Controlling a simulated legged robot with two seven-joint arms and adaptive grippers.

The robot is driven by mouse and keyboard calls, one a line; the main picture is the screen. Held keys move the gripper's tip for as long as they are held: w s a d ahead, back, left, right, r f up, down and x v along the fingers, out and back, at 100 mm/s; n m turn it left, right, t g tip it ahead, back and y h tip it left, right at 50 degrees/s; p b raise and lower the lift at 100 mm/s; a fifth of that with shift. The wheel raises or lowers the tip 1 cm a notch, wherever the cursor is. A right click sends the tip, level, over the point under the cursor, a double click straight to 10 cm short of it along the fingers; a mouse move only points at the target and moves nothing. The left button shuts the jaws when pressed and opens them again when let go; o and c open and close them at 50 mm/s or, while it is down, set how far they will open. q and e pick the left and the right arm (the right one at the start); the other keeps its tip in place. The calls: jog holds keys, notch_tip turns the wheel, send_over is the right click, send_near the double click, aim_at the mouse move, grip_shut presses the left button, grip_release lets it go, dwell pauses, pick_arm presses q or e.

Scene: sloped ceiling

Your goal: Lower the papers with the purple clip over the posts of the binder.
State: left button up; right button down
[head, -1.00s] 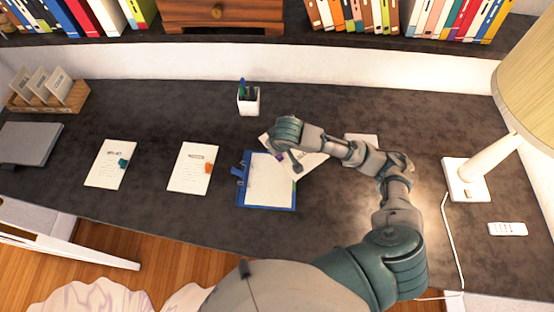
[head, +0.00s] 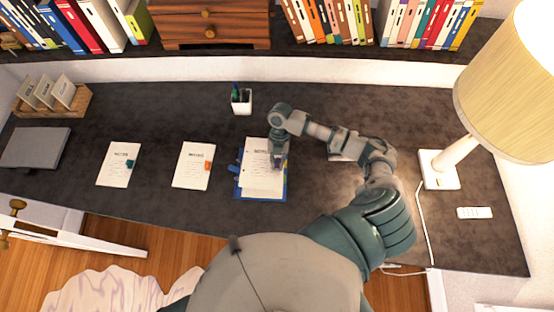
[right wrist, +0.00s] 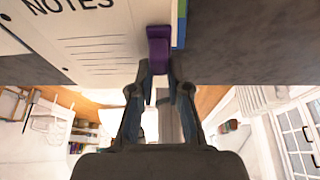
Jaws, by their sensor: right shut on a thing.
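The papers (head: 260,172), a white stack headed "NOTES", lie over the blue binder (head: 262,198), roughly lined up with it in the head view. The right wrist view shows the papers (right wrist: 95,45) close up, with the purple clip (right wrist: 158,48) on their edge. My right gripper (right wrist: 160,80) is shut on the purple clip; in the head view the gripper (head: 279,162) is at the papers' right edge. The binder's blue and green edge (right wrist: 182,25) shows beside the papers. The posts are hidden, and I cannot tell whether they pass through the papers. My left gripper is not in view.
A lamp (head: 438,170) and a remote (head: 474,213) are at the right.

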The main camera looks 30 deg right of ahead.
jog(key=shift+s+d+f, duration=0.1)
jog(key=shift+d, duration=0.05)
jog(key=shift+a, duration=0.8)
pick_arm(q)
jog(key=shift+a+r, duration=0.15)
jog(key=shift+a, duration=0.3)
pick_arm(e)
jog(key=shift+a+r+n, duration=0.1)
jog(key=shift+r+n, duration=0.15)
jog(key=shift+n, duration=0.05)
